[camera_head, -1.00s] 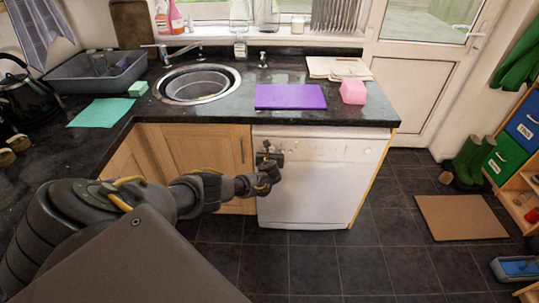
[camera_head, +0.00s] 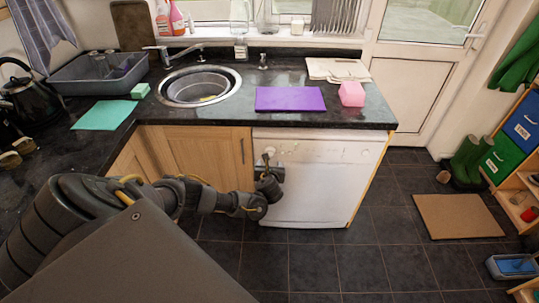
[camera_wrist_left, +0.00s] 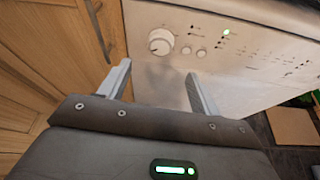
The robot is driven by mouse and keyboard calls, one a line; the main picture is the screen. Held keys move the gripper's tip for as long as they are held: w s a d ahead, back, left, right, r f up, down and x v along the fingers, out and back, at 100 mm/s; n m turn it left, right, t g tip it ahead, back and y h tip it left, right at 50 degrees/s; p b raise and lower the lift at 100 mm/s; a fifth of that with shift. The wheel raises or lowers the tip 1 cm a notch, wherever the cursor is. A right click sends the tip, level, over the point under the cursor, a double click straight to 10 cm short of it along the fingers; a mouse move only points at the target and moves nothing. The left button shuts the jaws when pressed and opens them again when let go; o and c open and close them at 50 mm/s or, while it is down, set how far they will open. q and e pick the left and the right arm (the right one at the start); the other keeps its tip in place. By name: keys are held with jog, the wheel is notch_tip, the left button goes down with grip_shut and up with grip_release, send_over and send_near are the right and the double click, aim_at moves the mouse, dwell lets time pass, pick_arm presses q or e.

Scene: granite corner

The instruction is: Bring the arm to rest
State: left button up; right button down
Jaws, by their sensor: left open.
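My left arm comes in from the left in the head view, bent, with my left gripper (camera_head: 270,155) in front of the dishwasher's upper left part. In the left wrist view the two fingers of the left gripper (camera_wrist_left: 158,88) are spread apart with nothing between them. The white dishwasher (camera_head: 325,185) stands behind the gripper, and its control panel (camera_wrist_left: 230,45) with a round knob fills the wrist view beyond the fingertips. I cannot tell whether the fingertips touch it. My right gripper is not in view.
Wooden cupboard doors (camera_head: 205,155) are left of the dishwasher. A brown mat (camera_head: 460,216) lies on the tiled floor at right.

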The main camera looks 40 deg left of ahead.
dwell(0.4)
pick_arm(q)
notch_tip(320, 180, down, 9)
jog(key=d+n+h, duration=0.3)
jog(key=n+h, duration=0.1)
jog(key=n, duration=0.9)
jog(key=s+d+f+n+g+h, duration=0.3)
jog(key=s+f+n, duration=0.4)
jog(key=s+f, duration=0.7)
jog(key=s+d+f+n+g, duration=0.2)
jog(key=s+d+f, duration=0.2)
jog(key=s, duration=0.9)
jog(key=s+d+f+n+g+h, duration=0.1)
jog(key=s+d+f, duration=0.3)
jog(key=s, duration=0.9)
jog(key=s+d+f+n+g, duration=0.3)
jog(key=s+f, duration=0.4)
jog(key=s, duration=0.7)
jog(key=shift+d+n+g+h, duration=0.3)
jog(key=shift+d+n, duration=0.1)
jog(key=shift+d, duration=0.25)
